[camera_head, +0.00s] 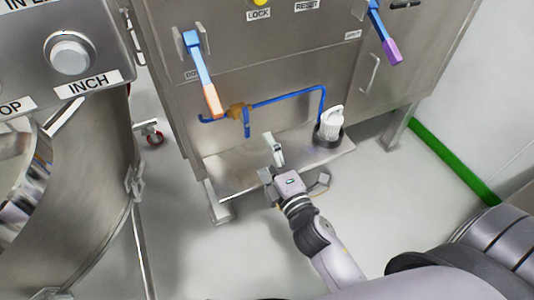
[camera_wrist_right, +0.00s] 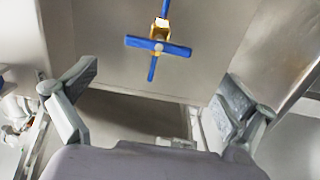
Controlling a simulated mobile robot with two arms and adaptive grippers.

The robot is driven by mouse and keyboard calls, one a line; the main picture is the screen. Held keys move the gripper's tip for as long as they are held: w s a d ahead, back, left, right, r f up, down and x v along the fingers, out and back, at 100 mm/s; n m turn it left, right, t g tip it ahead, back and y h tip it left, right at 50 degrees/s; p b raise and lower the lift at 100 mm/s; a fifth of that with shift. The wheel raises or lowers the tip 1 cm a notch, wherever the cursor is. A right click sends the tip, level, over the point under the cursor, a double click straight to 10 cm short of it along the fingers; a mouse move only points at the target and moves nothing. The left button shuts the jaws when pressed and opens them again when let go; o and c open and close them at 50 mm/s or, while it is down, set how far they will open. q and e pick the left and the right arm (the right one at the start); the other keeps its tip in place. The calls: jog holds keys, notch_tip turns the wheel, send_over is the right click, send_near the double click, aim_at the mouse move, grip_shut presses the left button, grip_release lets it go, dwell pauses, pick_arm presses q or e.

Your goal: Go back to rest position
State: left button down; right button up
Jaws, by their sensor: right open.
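My right gripper (camera_head: 287,180) is in front of the low steel shelf of the machine, with its arm coming in from the bottom right. In the right wrist view its two fingers (camera_wrist_right: 160,95) are spread wide apart. Nothing is held between them. A blue valve handle (camera_wrist_right: 158,46) with a brass body shows beyond the fingers, apart from them. My left gripper is not in view.
The steel cabinet (camera_head: 270,60) carries an orange-tipped blue lever (camera_head: 205,78), a purple-tipped lever (camera_head: 385,35) and blue piping (camera_head: 285,98). A white fitting (camera_head: 329,124) stands on the shelf (camera_head: 235,176). A large steel vessel (camera_head: 90,185) is at left. Grey floor (camera_head: 200,255) is clear in front.

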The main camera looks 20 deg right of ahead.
dwell(0.3)
jog(key=s+d+f+m+g+h, duration=0.1)
jog(key=s+d+f+m+g, duration=0.1)
jog(key=s+f+m+g, duration=0.75)
jog(key=s+d+f+m+g+h, duration=0.15)
jog(key=f+m, duration=0.25)
jog(key=f, duration=1)
jog(key=s+f+m+g+y+p, duration=0.25)
jog(key=s+f+g+p, duration=0.25)
jog(key=s+f+p, duration=0.75)
pick_arm(q)
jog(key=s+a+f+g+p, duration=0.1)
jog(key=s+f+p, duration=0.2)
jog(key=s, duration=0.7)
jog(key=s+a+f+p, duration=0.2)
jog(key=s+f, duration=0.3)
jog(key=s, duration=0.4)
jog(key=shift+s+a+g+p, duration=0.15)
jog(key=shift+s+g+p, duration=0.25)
jog(key=shift+p, duration=0.1)
pick_arm(e)
jog(key=s+d+g, duration=0.1)
jog(key=s+d, duration=0.1)
jog(key=s, duration=1.3)
jog(key=shift+s+h, duration=0.15)
jog(key=shift+h, duration=0.15)
jog(key=shift+c, duration=0.5)
